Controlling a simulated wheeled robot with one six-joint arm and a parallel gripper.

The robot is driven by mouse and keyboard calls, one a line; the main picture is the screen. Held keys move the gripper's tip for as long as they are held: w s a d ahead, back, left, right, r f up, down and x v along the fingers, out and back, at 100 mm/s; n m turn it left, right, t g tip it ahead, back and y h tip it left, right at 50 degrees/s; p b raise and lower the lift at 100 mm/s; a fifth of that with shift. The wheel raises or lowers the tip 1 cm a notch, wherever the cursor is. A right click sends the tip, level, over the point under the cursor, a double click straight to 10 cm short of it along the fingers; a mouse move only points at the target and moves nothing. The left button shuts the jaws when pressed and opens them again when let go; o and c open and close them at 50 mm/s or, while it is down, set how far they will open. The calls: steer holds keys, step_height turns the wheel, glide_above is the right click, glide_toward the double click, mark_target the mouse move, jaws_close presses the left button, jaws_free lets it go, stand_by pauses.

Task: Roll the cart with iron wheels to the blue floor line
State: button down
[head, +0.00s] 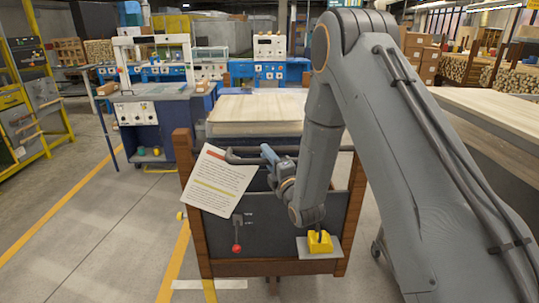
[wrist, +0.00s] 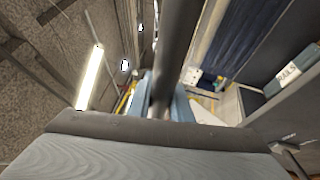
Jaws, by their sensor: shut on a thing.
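The cart (head: 278,268) stands right in front of me in the head view. It has a brown wooden frame, a dark front panel and a dark push handle (head: 240,158) along its top. Pale boards (head: 255,112) lie behind the handle. My gripper (head: 268,154) is shut on the handle, left of its middle. In the wrist view the dark handle (wrist: 177,50) runs between the bluish jaws of my gripper (wrist: 160,100). The cart's wheels are mostly hidden.
A paper sheet (head: 218,180), a red-knobbed lever (head: 237,248) and a yellow block (head: 320,243) are on the cart's front. A blue-and-white machine (head: 148,115) stands beyond it at left. A workbench (head: 490,110) is at right. Open floor (head: 80,225) lies left, with yellow lines (head: 95,185).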

steer(key=shift+f, duration=0.1)
steer(key=c, duration=1.6)
jaws_free()
steer(key=b+v, duration=0.2)
steer(key=v, duration=0.6)
